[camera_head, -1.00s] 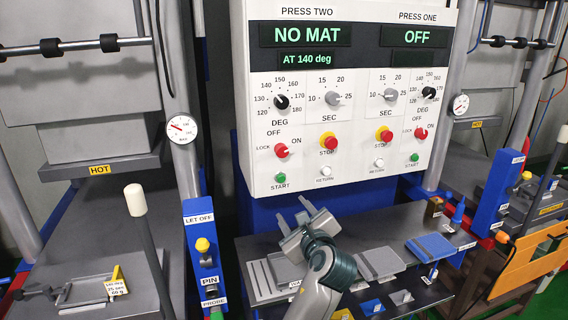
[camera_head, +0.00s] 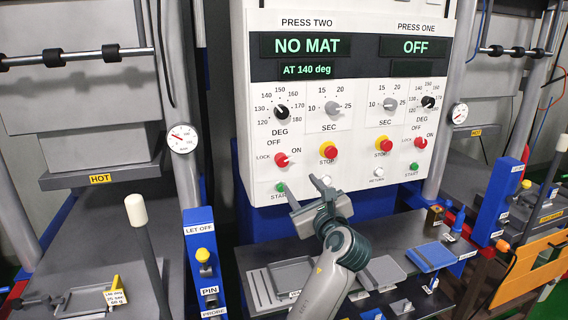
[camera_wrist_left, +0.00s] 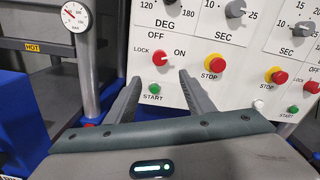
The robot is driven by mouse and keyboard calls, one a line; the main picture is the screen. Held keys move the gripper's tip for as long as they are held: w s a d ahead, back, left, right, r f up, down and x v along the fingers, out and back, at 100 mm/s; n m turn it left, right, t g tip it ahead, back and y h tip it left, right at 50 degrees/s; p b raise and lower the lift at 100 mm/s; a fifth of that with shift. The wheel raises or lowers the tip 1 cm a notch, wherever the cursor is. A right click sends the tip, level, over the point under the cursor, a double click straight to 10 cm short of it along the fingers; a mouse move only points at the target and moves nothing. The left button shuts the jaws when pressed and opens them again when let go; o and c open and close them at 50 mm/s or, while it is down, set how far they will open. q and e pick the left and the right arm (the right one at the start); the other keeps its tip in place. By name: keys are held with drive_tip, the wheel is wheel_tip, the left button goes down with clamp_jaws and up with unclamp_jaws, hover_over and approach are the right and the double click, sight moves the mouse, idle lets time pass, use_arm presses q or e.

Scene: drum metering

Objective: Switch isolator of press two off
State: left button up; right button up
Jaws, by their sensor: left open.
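The press two isolator is a red knob (camera_head: 281,160) at the lower left of the white control panel (camera_head: 347,160), with LOCK, OFF and ON printed around it. Its pale pointer mark appears turned towards ON. It also shows in the left wrist view (camera_wrist_left: 159,58), ahead of the fingers. My left gripper (camera_head: 305,189) is open and empty, below and slightly right of the knob, apart from it. In the left wrist view its two fingers (camera_wrist_left: 157,88) stand either side of the green START button (camera_wrist_left: 153,88). The press two display (camera_head: 305,46) reads NO MAT. My right gripper is out of view.
A red STOP button (camera_head: 328,152) on yellow sits right of the isolator. The press one isolator (camera_head: 420,142) is farther right, under a display reading OFF. A dark shelf (camera_head: 400,235) with trays lies below the panel. A white-tipped lever (camera_head: 137,209) stands at left.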

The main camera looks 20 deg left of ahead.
sight(283, 162)
use_arm(q)
drive_tip(key=p+x, duration=0.3)
drive_tip(key=x, duration=1.1)
drive_tip(key=shift+p+x, duration=0.3)
drive_tip(key=shift+x, duration=0.65)
drive_tip(key=c, duration=1)
